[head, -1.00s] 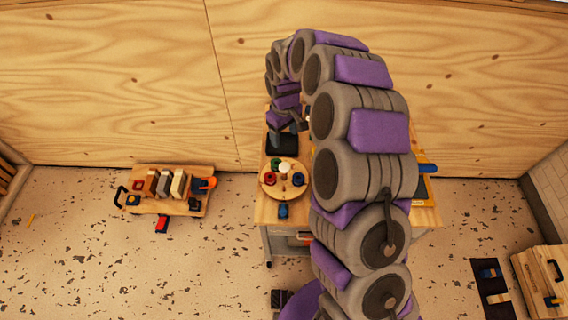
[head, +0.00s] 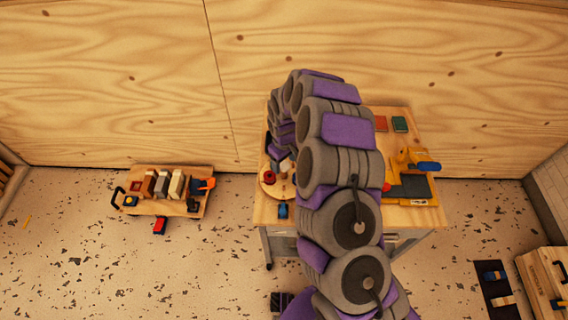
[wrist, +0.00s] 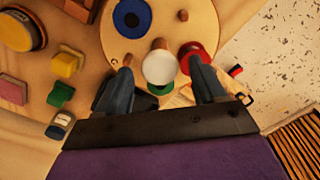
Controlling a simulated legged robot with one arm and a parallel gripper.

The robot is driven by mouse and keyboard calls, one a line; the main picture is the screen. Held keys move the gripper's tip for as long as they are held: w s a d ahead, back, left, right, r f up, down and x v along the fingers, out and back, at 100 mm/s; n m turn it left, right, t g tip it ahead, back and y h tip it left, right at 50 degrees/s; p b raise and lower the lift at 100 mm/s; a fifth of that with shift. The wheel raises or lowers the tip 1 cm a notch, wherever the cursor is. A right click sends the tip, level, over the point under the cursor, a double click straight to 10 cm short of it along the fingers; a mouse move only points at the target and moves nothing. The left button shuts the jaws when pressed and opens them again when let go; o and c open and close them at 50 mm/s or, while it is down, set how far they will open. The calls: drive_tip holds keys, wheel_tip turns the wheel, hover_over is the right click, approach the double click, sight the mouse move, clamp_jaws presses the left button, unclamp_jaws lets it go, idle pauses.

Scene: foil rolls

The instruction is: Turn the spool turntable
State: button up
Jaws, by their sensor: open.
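The spool turntable (wrist: 216,18) is a round wooden disc on the worktable. In the head view its left part (head: 270,190) shows, with a red spool (head: 269,177) on it; my arm hides much of the rest. In the wrist view the disc carries a blue spool (wrist: 131,17), a red spool (wrist: 192,50), a white round piece (wrist: 159,68), a partly hidden green spool (wrist: 160,89) and bare wooden pegs (wrist: 183,15). My gripper (wrist: 160,65) is open over the disc, with a finger on each side of the white piece. I cannot tell whether the fingers touch anything.
Yellow, pink and green blocks (wrist: 65,64) lie left of the disc in the wrist view. The worktable (head: 410,215) also bears a yellow tool (head: 408,158) and coloured squares at its right. A low board (head: 145,207) with blocks stands left, on open floor.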

drive_tip(key=shift+f, duration=0.4)
clamp_jaws()
idle(0.4)
